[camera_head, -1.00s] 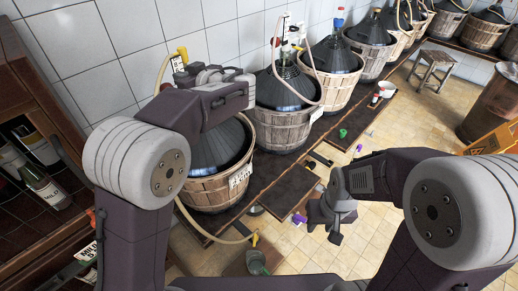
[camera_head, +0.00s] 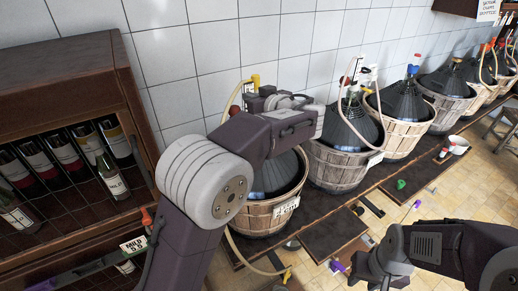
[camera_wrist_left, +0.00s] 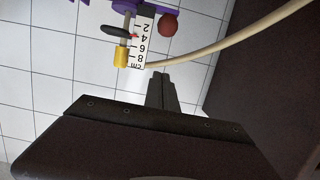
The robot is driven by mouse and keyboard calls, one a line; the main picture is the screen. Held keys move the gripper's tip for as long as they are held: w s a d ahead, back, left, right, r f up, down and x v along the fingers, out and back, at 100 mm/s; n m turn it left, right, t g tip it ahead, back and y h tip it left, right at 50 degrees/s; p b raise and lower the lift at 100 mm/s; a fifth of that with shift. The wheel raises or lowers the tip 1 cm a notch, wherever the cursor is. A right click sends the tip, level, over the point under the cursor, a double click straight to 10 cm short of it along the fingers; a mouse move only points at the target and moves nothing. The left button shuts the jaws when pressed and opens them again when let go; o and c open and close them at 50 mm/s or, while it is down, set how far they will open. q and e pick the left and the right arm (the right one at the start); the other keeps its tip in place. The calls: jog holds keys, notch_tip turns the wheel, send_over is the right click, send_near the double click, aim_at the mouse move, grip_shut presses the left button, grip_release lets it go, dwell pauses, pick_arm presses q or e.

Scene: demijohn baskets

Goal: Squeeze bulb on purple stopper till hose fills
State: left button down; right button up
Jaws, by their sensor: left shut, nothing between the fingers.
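The yellow-tipped fitting (camera_head: 255,80) and hose (camera_head: 236,93) rise above the nearest demijohn (camera_head: 275,174), mostly hidden behind my left arm. In the left wrist view, purple stopper parts (camera_wrist_left: 187,4) show at the top edge. A dark red bulb (camera_wrist_left: 168,23) hangs beside a numbered scale (camera_wrist_left: 142,42) and a yellow piece (camera_wrist_left: 121,56). A pale hose (camera_wrist_left: 225,42) curves away to the right. My left gripper (camera_wrist_left: 162,80) is shut and empty, its tips just below the scale, apart from the bulb. My right gripper (camera_head: 368,275) is low at the right; its jaws are unclear.
A wooden wine rack (camera_head: 70,140) stands at the left. More basketed demijohns (camera_head: 345,150) line the tiled wall (camera_head: 290,45). The hose's lower end has a yellow clip (camera_head: 287,273) near the floor.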

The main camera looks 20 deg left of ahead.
pick_arm(q)
jog(key=p, duration=0.5)
send_over(236, 110)
notch_tip(236, 110, down, 2)
jog(key=shift+f, duration=0.1)
jog(key=f, duration=0.4)
jog(key=shift+s+d+f, duration=0.15)
jog(key=shift+d, duration=0.15)
notch_tip(236, 110, down, 2)
jog(key=b, duration=0.5)
jog(key=shift+f, duration=0.15)
jog(key=shift+b, duration=0.55)
jog(key=shift+s, duration=0.1)
